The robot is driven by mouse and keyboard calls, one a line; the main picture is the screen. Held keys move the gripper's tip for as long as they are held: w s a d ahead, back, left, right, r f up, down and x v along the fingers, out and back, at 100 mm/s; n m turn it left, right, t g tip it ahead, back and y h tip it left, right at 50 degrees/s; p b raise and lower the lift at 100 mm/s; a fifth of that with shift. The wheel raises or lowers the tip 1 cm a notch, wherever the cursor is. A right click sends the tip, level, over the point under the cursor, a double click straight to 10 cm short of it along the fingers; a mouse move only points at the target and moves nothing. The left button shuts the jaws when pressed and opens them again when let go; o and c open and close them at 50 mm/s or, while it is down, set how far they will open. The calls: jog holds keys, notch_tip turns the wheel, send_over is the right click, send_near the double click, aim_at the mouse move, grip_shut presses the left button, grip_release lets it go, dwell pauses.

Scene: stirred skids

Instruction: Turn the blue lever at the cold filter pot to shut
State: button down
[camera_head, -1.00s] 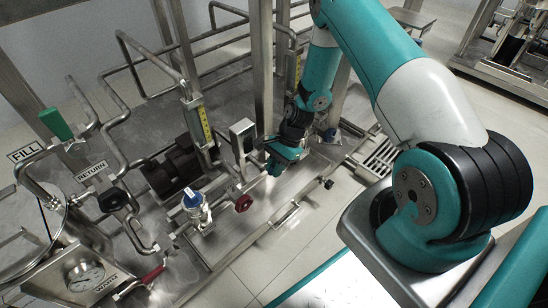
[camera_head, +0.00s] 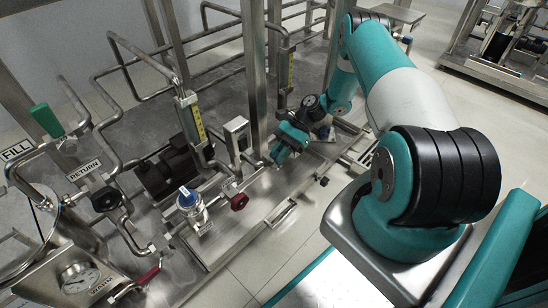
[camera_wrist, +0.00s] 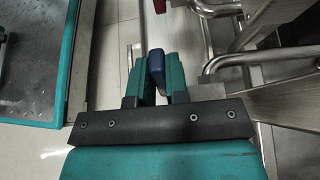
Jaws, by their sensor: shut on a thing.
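My gripper (camera_wrist: 158,78) is shut on a blue lever (camera_wrist: 155,64), whose rounded blue end stands up between the two teal fingers in the wrist view. In the head view my gripper (camera_head: 279,155) is low over the steel skid, right of the red knob. The lever is hidden by the gripper there, and its pivot and pot cannot be made out. I cannot tell the lever's angle to its pipe.
A blue-topped valve (camera_head: 188,198) and a dark red knob (camera_head: 239,201) stand left of my gripper. A steel post (camera_head: 257,75) rises just behind it. A red handle (camera_head: 147,275) and a green lever (camera_head: 46,119) are farther left. Tiled floor is open in front.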

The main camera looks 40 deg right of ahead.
jog(key=shift+s+a, duration=0.1)
jog(key=shift+a, duration=0.05)
jog(key=c, duration=1.1)
grip_release()
notch_tip(320, 180, up, 20)
jog(key=p, duration=0.9)
